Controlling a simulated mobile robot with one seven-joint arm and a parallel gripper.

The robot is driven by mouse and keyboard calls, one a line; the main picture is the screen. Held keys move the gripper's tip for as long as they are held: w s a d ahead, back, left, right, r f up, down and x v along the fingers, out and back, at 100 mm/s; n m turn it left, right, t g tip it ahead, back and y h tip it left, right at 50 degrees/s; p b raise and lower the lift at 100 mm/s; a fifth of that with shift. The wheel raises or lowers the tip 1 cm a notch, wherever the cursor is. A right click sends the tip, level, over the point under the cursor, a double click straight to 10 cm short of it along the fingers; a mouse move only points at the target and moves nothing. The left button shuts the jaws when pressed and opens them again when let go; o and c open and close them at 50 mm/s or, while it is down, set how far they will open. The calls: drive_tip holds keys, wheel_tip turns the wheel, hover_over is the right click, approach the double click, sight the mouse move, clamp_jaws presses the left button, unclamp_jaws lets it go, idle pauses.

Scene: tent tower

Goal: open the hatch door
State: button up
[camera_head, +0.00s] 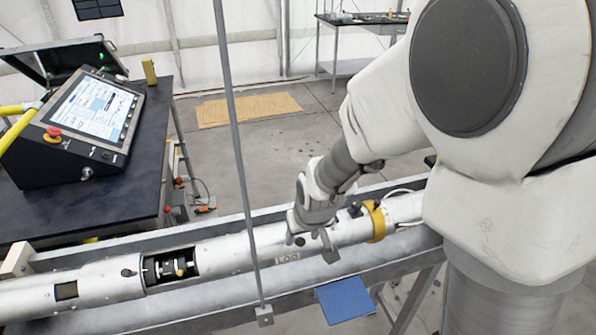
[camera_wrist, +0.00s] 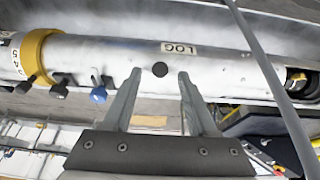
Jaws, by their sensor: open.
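A long silvery tube (camera_head: 225,255) lies in a metal trough. It has a rectangular opening (camera_head: 170,268) with dark parts inside, and a smaller window (camera_head: 66,291) farther left. I cannot clearly make out which part is the hatch door. My gripper (camera_head: 309,243) is open and empty over the tube, near a label reading LOG (camera_head: 287,257). The label (camera_wrist: 180,47) is upside down there. The opening (camera_wrist: 296,82) shows at the right edge.
A thin grey pole (camera_head: 237,140) rises in front of the tube. A control console (camera_head: 85,110) stands on a dark table at the left.

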drive_tip(key=shift+x, duration=1.15)
clamp_jaws()
idle(0.7)
